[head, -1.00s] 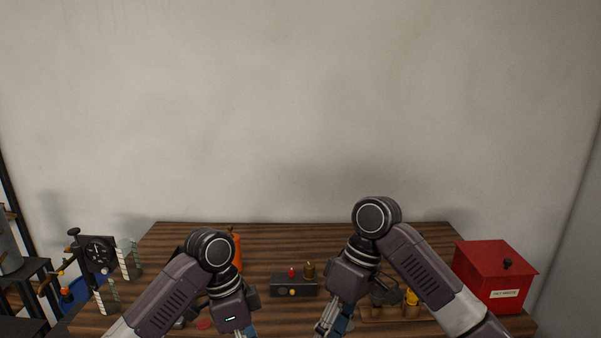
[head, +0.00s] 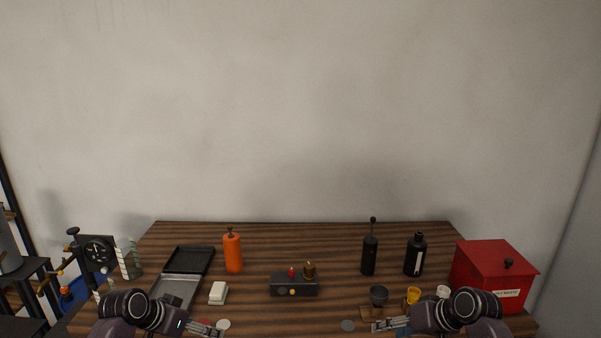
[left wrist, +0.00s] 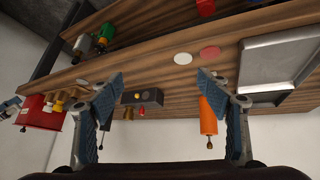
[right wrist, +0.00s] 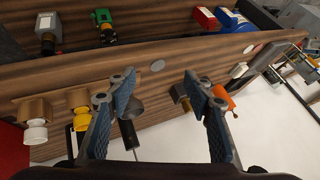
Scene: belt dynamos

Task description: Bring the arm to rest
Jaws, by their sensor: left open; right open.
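My left gripper (head: 207,328) is low at the front left of the table in the head view. Its two blue fingers (left wrist: 160,85) stand wide apart in the left wrist view, with nothing between them held. My right gripper (head: 391,324) is low at the front right, pointing inward. Its fingers (right wrist: 150,88) are also apart and empty in the right wrist view. Both arms are folded low at the bottom of the head view, and their links are partly cut off by the frame.
A stand with a dial (head: 98,252) is at left.

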